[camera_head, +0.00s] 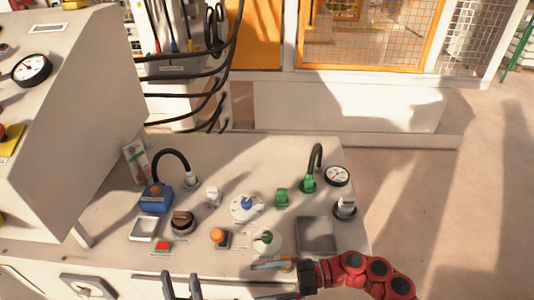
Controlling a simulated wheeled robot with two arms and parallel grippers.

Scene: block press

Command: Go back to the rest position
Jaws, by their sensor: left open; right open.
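My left gripper (181,279) shows at the bottom edge, left of centre. Its two dark fingers point up the picture, apart and with nothing between them; the rest of that arm is out of view. My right gripper (258,281) is at the end of the red arm that comes in from the lower right. Its fingers point left, are apart and hold nothing. Both grippers are at the front edge of the control panel (255,158). The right gripper's upper finger overlaps the panel's front edge in the picture, and I cannot tell if it touches.
The panel carries a blue box (156,199), a black knob (182,221), an orange button (218,236), a blue-centred dial (246,207), a green-knobbed dial (265,240), a square metal tray (316,235) and a gauge (337,176). A tall cabinet (75,110) stands left. Floor (420,205) is clear right.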

